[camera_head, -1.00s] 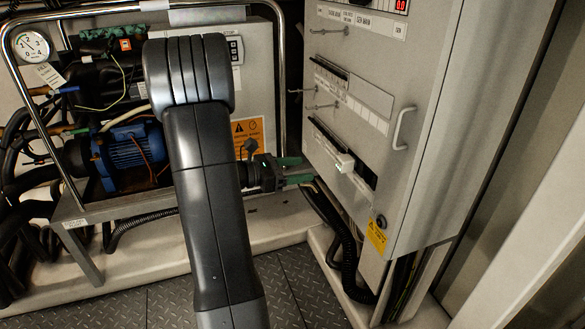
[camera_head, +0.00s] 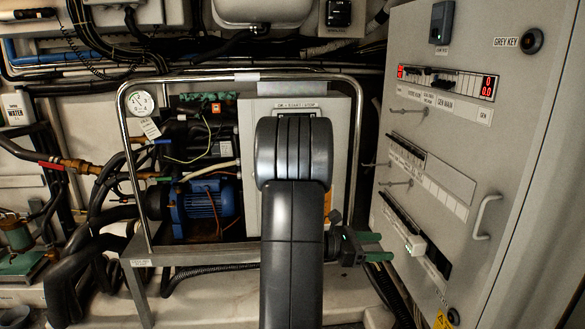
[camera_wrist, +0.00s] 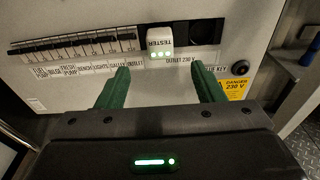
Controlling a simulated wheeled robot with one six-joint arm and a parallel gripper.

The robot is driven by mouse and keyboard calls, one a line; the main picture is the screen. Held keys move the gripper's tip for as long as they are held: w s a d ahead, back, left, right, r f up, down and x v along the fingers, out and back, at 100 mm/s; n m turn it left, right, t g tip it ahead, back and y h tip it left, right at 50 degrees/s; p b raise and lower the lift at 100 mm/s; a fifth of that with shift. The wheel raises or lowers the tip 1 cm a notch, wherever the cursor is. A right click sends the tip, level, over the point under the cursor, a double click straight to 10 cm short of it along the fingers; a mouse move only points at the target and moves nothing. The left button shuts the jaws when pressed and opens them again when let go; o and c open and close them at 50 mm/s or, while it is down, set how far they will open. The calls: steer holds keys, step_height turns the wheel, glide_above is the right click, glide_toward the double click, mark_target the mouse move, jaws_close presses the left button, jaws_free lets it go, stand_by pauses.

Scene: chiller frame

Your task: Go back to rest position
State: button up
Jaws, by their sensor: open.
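My gripper (camera_head: 369,247) has green fingers and points right toward the grey cabinet (camera_head: 465,150), apart from its front. In the wrist view my gripper (camera_wrist: 162,88) is open, with its two fingers spread and nothing between them. A white tester (camera_wrist: 160,40) with green lights sits in the outlet row of the cabinet, beyond the fingertips. The tester also shows in the head view (camera_head: 416,245), to the right of the fingers. My arm stands upright in the middle of the head view and hides part of the chiller frame.
A chrome tube frame (camera_head: 140,200) holds a blue motor (camera_head: 207,203) and a pressure gauge (camera_head: 140,103). The cabinet has a protruding handle (camera_head: 487,217) and small levers. Black hoses (camera_head: 80,270) run at the left. A yellow warning label (camera_wrist: 237,90) is beside the outlets.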

mark_target(409, 246)
steer(key=d, duration=0.6)
steer(key=d+f+b, duration=0.1)
steer(key=d, duration=0.2)
steer(key=shift+w+d+f, duration=0.1)
steer(key=shift+w, duration=0.25)
